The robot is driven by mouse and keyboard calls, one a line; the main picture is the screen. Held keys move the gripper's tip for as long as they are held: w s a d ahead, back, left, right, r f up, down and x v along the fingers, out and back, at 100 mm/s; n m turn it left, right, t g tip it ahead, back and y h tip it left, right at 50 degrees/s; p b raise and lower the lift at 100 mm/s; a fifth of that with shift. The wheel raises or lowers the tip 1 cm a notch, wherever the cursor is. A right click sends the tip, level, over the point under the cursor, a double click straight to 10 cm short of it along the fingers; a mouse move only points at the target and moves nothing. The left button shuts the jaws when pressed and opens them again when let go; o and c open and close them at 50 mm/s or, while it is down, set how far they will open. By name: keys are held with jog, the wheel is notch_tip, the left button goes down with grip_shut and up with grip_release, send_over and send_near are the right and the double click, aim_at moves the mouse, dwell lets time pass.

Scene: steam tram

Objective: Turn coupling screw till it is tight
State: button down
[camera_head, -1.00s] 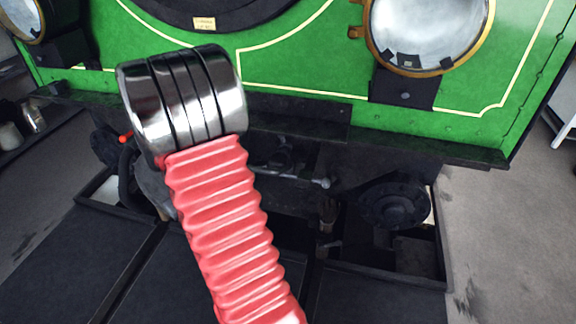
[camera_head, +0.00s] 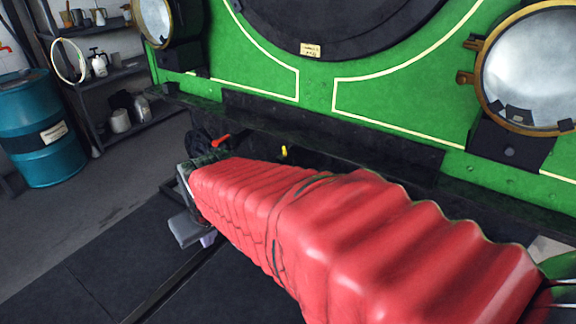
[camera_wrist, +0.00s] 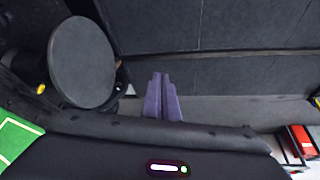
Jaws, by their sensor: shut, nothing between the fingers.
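The coupling screw cannot be made out in either current view; in the head view my red-sleeved arm covers the middle of the tram's front beam. My gripper (camera_wrist: 162,98) has purple fingers that are together with nothing between them in the wrist view. A bit of purple at the far end of my arm shows low in the head view (camera_head: 207,239). The fingers point over dark floor. A round dark buffer disc (camera_wrist: 82,62) stands to their left, apart from them. The green tram front (camera_head: 300,75) spans the head view behind my arm.
A red handle (camera_head: 221,139) and a small yellow part (camera_head: 284,151) show at the beam, just beyond my arm. A lamp (camera_head: 530,72) juts out at right. A blue drum (camera_head: 40,128) and shelves (camera_head: 108,78) stand at left. Floor between them and the tram is clear.

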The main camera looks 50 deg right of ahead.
jog(key=s+a+r+n+y, duration=0.1)
jog(key=s+a+r, duration=0.3)
jog(key=s+a, duration=0.4)
jog(key=shift+s+a+r+t, duration=0.25)
jog(key=shift+s+t, duration=0.05)
jog(key=shift+s, duration=0.85)
jog(key=c, duration=2.5)
grip_release()
